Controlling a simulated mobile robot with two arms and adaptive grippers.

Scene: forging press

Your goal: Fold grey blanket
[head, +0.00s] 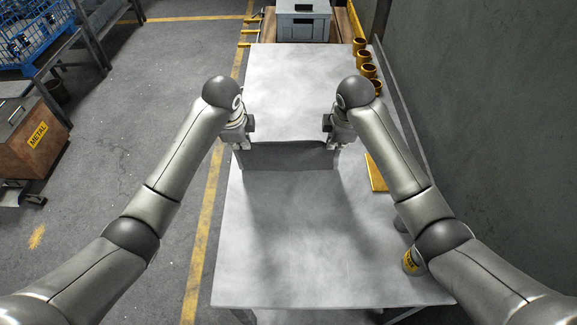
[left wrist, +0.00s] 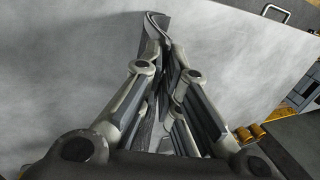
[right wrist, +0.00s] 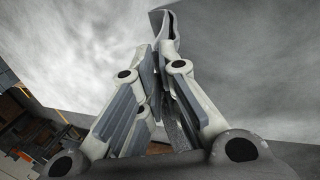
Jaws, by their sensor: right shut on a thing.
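The grey blanket (head: 290,156) hangs as a dark band between my two grippers above the metal table, in the middle of the head view. My left gripper (head: 243,145) is shut on its left corner; the pinched cloth shows at the fingertips in the left wrist view (left wrist: 156,24). My right gripper (head: 334,144) is shut on its right corner; cloth also shows beyond the fingertips in the right wrist view (right wrist: 205,22). How far the blanket reaches behind its upper edge is hard to tell against the similar grey table.
A grey box (head: 303,22) stands beyond the far end. A wall (head: 490,110) is close on the right.

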